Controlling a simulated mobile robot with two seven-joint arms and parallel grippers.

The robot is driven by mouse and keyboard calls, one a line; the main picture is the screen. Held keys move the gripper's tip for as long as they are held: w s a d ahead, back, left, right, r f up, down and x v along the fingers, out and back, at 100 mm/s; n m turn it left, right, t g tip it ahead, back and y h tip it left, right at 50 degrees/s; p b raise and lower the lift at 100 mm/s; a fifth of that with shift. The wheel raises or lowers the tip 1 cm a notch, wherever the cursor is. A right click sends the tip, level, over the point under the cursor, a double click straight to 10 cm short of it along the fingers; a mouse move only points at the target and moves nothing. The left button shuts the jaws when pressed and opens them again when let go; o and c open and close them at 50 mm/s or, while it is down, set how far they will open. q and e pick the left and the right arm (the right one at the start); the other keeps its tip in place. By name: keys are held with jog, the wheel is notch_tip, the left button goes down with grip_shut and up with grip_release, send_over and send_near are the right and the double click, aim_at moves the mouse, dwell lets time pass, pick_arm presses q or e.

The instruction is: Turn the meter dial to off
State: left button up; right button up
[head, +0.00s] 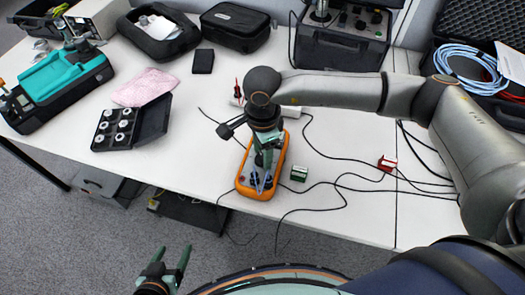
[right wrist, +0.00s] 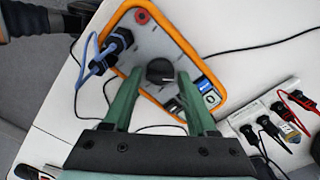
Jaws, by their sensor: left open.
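The meter (head: 243,178) is a grey-faced box with an orange rim, lying on the white table near its front edge. In the right wrist view the meter (right wrist: 187,42) shows its round black dial (right wrist: 160,71) with a paler pointer mark. My right gripper (head: 263,172) is over the meter, pointing down. In the right wrist view its green fingers (right wrist: 159,77) are apart, one on either side of the dial, with visible gaps. The dial is hidden in the head view. My left gripper (head: 174,262) is open and empty, in front of the table, over the floor.
A blue cable with a black plug (right wrist: 117,43) sits on the meter beside the gripper. Thin black cables run over the table. A small green box (head: 299,173) and a red box (head: 388,163) lie right of the meter. A weight case (head: 157,118) lies left.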

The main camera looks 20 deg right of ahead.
aim_at(262, 156)
jog(key=shift+o, duration=1)
jog(key=shift+r, duration=0.15)
notch_tip(262, 156, up, 12)
jog(key=shift+r, duration=0.15)
